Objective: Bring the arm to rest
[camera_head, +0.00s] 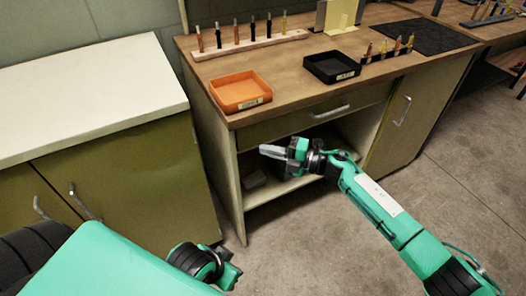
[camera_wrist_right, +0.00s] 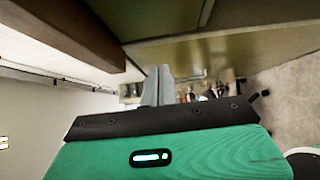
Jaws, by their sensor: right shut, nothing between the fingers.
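My right arm (camera_head: 385,205) is green and reaches in from the right in the head view. Its gripper (camera_head: 268,150) is in front of the open shelf space of the wooden workbench, below the drawer, and points left. Its fingers are together with nothing between them. In the right wrist view the closed grey fingers (camera_wrist_right: 158,86) stand up past the dark edge of the gripper body. My left arm shows at the lower left of the head view, its green and black end (camera_head: 205,268) low over the floor; its fingers cannot be made out.
The workbench top (camera_head: 300,95) bears an orange tray (camera_head: 240,91), a black tray (camera_head: 331,67) and racks of tools. Its drawer (camera_head: 315,112) is shut. A white-topped cabinet (camera_head: 90,95) stands at the left. The concrete floor (camera_head: 430,190) at the right is clear.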

